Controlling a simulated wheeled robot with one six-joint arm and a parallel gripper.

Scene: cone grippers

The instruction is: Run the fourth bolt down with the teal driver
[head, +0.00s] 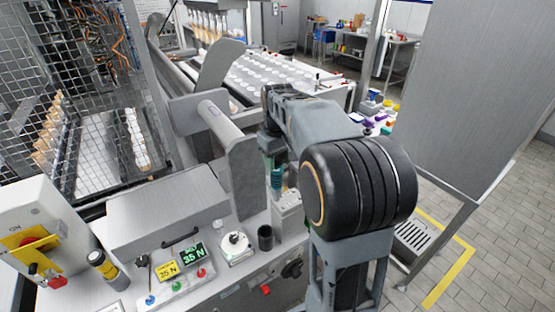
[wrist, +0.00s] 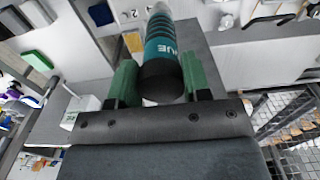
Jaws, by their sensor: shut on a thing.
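The teal driver (head: 277,179) hangs below my gripper (head: 275,158) in the head view, just right of the upright grey bracket plate. In the wrist view the driver (wrist: 166,42) has a teal body with dark bands, part of some lettering and a black end. The green fingers of my gripper (wrist: 160,80) are shut on it from both sides. The driver's tip is hidden in both views. I cannot make out the fourth bolt or tell whether the driver touches one.
The grey bracket plate (head: 243,178) with a roller (head: 218,122) stands close left of the driver. A black cup (head: 265,238), a white dial (head: 235,245) and a green 35 N display (head: 192,254) sit on the machine front. A wire mesh guard (head: 75,60) is at left.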

